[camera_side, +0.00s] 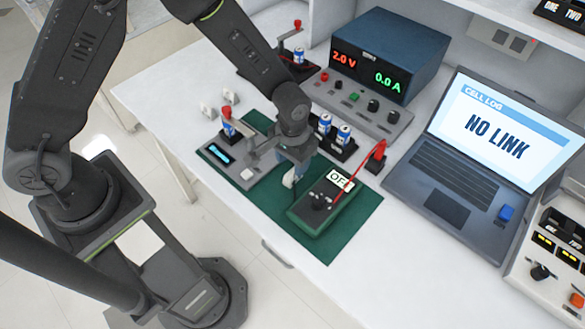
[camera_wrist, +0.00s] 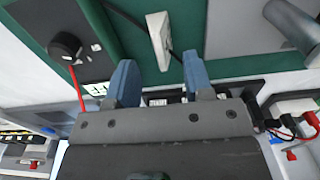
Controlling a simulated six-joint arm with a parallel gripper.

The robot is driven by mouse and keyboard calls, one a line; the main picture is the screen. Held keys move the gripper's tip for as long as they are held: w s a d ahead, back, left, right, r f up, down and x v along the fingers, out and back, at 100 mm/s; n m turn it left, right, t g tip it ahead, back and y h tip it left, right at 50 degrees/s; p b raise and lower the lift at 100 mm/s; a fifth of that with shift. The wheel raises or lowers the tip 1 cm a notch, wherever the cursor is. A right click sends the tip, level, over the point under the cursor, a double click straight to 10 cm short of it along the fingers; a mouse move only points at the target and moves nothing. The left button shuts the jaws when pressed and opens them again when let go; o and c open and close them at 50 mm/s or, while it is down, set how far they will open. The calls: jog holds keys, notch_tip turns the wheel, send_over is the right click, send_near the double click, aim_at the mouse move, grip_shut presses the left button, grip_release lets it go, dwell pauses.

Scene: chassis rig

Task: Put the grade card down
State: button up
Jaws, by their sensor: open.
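My gripper (camera_wrist: 160,70) is open, with two blue fingers spread apart. A small white upright-looking piece (camera_wrist: 160,38) shows between and just beyond the fingertips, over the green mat (camera_wrist: 190,72); it may be the grade card, but no writing on it is readable. Neither finger visibly presses on it. In the side view my gripper (camera_side: 296,160) points down low over the mat (camera_side: 330,240), between the grey tester and the green multimeter. The white piece (camera_side: 288,180) shows partly there, below the fingers.
The multimeter (camera_side: 325,205), reading OFF, is close on the right, with a red lead. The grey tester (camera_side: 245,173) is on the left. Cells (camera_side: 344,135) stand in a black holder behind. A laptop (camera_side: 440,170) reads NO LINK. The mat's front corner is clear.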

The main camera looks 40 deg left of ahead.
jog(key=s+a+r+t, duration=0.1)
jog(key=s+a+r, duration=0.15)
jog(key=r, duration=0.85)
jog(key=s+a+r+t, duration=0.15)
jog(key=a+r, duration=0.25)
jog(key=r, duration=0.6)
jog(key=s+a+r+t, duration=0.1)
jog(key=s+a+r, duration=0.2)
jog(key=s, duration=0.3)
jog(key=s+a+r+t, duration=0.2)
jog(key=s+a+r, duration=0.1)
jog(key=s, duration=0.3)
jog(key=shift+s+a+r, duration=0.4)
jog(key=shift+r, duration=0.5)
